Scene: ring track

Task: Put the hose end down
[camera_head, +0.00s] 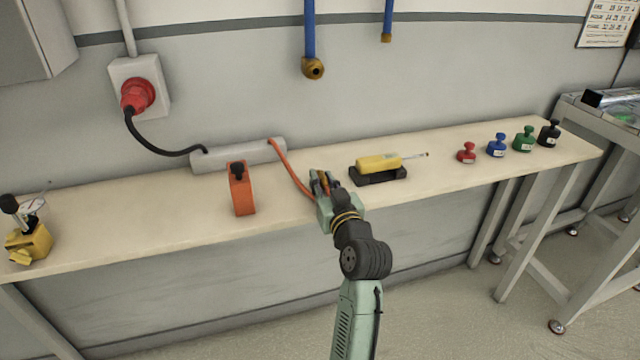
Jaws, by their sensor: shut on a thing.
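An orange hose (290,168) leaves the right end of a grey box (238,155) at the back of the bench and runs down to my gripper (320,180). My gripper is shut on the hose end, over the middle of the bench. A small orange-brown part shows between the fingers; the rest of the end is hidden by them. I cannot tell whether the hose end touches the bench top (285,215) or hangs just above it.
An orange block (241,190) with a black knob stands left of my gripper. Several coloured knobbed weights (497,146) stand farther right. A yellow device (30,243) is far left.

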